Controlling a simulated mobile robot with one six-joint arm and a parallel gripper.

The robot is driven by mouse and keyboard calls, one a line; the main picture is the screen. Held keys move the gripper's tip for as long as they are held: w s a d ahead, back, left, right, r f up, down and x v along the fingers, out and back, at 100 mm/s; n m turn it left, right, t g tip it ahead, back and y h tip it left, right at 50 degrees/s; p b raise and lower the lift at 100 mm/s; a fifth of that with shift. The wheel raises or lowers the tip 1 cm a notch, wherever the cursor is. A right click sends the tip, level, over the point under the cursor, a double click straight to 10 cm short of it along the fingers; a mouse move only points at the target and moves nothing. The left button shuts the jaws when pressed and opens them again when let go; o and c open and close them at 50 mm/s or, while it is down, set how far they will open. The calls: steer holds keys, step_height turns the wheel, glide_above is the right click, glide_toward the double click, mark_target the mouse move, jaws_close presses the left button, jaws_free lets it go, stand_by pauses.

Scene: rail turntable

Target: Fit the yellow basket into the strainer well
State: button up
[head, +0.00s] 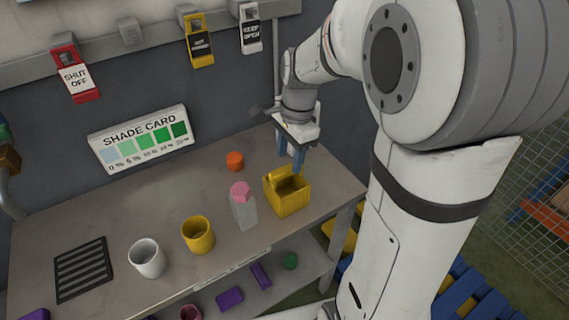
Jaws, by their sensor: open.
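The yellow basket (288,198) is an open-topped, box-like thing standing upright near the right end of the grey bench, with a raised part along its back left rim. My gripper (291,160), with blue fingers, points down just above and behind the basket. The fingers are apart and nothing shows between them. I cannot tell from this view whether a fingertip touches the basket rim. No strainer well can be made out for certain; a dark slatted grate (83,270) lies flat at the bench's left end.
A clear bottle with a pink cap (241,192) stands close left of the basket. An orange cylinder (235,161) is behind. A yellow cup (198,235) and white cup (147,258) stand left. A shade card (139,138) leans at the wall. The bench's middle back is clear.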

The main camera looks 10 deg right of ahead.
mark_target(287, 176)
steer(key=f, duration=0.4)
steer(key=a+f, duration=0.1)
steer(key=f, duration=0.1)
steer(key=shift+f+p, duration=0.25)
steer(key=shift+p, duration=0.05)
steer(key=shift+s+f, duration=0.45)
steer(key=shift+f, duration=0.3)
steer(key=c, duration=0.9)
steer(key=shift+w+f, duration=0.1)
steer(key=shift+w, duration=0.2)
steer(key=shift+c, duration=0.6)
jaws_close()
